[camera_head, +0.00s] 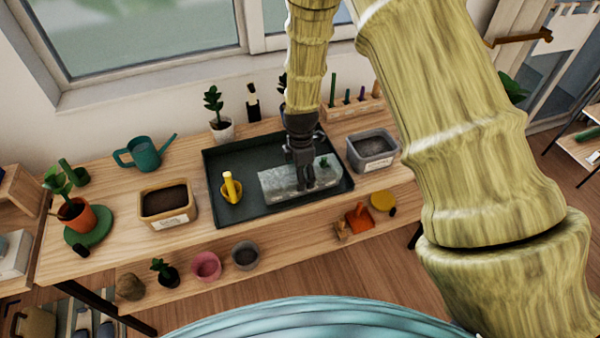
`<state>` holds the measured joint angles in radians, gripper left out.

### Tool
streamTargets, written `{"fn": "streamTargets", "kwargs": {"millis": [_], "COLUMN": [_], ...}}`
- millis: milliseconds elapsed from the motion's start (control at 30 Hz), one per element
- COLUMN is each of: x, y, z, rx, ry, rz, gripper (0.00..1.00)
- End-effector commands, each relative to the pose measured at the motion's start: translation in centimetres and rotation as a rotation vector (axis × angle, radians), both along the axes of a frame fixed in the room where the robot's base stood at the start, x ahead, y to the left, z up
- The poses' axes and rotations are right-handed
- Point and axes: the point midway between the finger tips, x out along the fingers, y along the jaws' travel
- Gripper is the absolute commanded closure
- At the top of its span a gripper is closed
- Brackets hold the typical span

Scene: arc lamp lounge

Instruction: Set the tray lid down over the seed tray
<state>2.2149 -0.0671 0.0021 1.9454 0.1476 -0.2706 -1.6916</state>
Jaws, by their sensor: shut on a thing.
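The tray lid (275,186) is a pale, see-through rectangular cover over the right half of a large dark tray (228,159) on the bench. My gripper (305,178) points down at the lid's middle and is shut on it. I cannot tell whether the lid rests on anything or hangs slightly above. The seed tray is not clearly distinguishable; the lid and my gripper may hide it. A small green sprout (324,162) shows at the lid's right part, and I cannot tell whether it is under or behind it.
A tan soil box (168,203) and teal watering can (143,154) are left; a grey soil bin (373,150) is close right. Several small pots line the lower front ledge.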

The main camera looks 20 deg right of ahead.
Motion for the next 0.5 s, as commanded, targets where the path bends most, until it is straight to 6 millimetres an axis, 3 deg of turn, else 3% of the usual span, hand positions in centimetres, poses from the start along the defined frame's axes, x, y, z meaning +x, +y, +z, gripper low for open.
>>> {"fn": "streamTargets", "kwargs": {"millis": [367,400,500], "x": [0.02,0.02,0.02], "y": [0.01,0.02,0.02], "z": [-0.18,-0.18,-0.18], "rx": [0.0,0.0,0.0], "ry": [0.0,0.0,0.0], "rz": [0.001,0.001,0.001], "gripper": [0.59,0.25,0.07]}}
